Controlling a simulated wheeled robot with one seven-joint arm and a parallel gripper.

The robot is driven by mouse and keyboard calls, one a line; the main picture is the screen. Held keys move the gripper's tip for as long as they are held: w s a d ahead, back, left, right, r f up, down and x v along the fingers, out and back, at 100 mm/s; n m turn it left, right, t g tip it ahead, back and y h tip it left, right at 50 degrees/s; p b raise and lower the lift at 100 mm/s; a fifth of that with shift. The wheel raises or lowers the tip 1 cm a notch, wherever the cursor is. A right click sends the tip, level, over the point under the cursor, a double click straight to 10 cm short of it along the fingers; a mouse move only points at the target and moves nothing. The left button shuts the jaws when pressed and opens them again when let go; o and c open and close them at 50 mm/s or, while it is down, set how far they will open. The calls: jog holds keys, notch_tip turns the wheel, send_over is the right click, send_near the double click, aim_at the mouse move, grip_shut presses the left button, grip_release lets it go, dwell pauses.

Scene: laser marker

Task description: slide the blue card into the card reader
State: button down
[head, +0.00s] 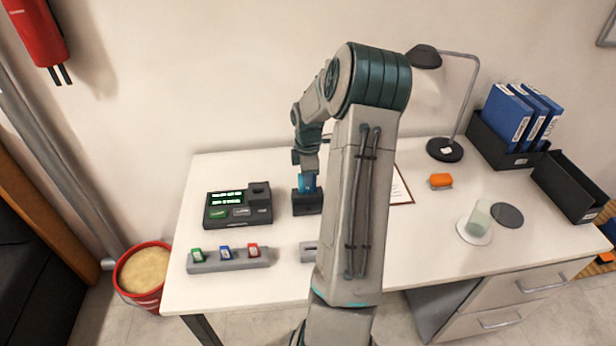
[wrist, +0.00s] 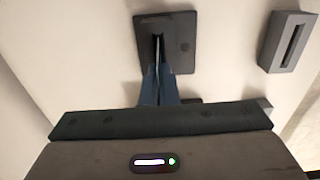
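The card reader (wrist: 182,30), a dark block with a narrow slot, stands on the desk. In the head view it also shows as a dark block (head: 307,204) beneath my gripper. My gripper (wrist: 158,68) points down at it, its two blue fingers close together. They are shut on a thin card (wrist: 157,48) seen edge-on, which I take for the blue card. The card's lower edge lies at the reader's slot. How deep it sits cannot be told, as the fingers hide most of it.
A grey block with an empty slot (wrist: 287,42) stands beside the reader. A dark console (head: 238,206) with green displays is left of the reader. A grey rack (head: 230,262) with green, blue and red pieces is in front. My arm hides part of the desk.

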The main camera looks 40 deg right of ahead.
jog(key=shift+f+b, duration=0.55)
jog(key=shift+f, duration=0.4)
jog(key=c, duration=1.6)
grip_release()
notch_tip(320, 180, up, 14)
jog(key=shift+f, duration=0.25)
notch_tip(320, 180, up, 6)
jog(key=p, duration=0.6)
jog(key=shift+r, duration=0.2)
